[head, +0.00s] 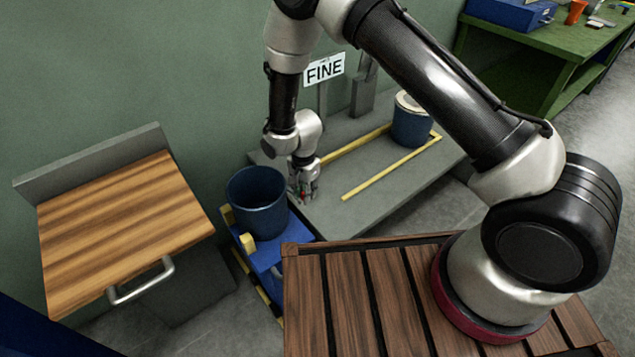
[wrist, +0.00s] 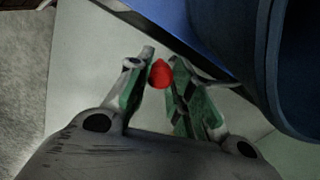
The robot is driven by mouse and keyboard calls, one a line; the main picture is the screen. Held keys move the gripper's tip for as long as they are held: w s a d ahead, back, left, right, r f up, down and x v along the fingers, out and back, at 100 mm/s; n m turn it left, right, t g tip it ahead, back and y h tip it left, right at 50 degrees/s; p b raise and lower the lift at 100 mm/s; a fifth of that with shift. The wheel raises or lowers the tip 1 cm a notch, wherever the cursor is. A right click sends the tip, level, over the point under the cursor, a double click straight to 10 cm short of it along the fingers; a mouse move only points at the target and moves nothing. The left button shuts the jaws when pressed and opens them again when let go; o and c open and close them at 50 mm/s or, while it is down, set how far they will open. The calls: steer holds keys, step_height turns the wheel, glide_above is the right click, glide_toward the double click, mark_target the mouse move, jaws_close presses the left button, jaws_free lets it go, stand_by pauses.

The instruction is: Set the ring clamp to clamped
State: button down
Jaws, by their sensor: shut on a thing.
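My gripper (head: 303,193) is low over the front left edge of a grey platform, right beside a dark blue open drum (head: 258,218). In the wrist view my gripper (wrist: 158,92) has its fingers shut on a small red knob (wrist: 160,74). The knob shows as a tiny red spot in the head view. The knob looks like a handle of the ring clamp, but the rest of the clamp is hidden, and I cannot tell its setting.
The drum stands on a blue cart (head: 266,257). The grey platform (head: 370,194) bears yellow rails (head: 390,168) and a lidded blue pail (head: 411,128). A FINE sign (head: 323,69) hangs behind. A wood-topped cabinet (head: 120,225) stands left; a green bench (head: 540,45) stands back right.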

steer(key=shift+s+a+m, duration=0.35)
steer(key=shift+s+m, duration=0.05)
steer(key=shift+s, duration=0.15)
steer(key=shift+s+a+m, duration=0.35)
steer(key=shift+s+m, duration=0.05)
steer(key=shift+s, duration=0.15)
steer(key=c, duration=1.2)
jaws_free()
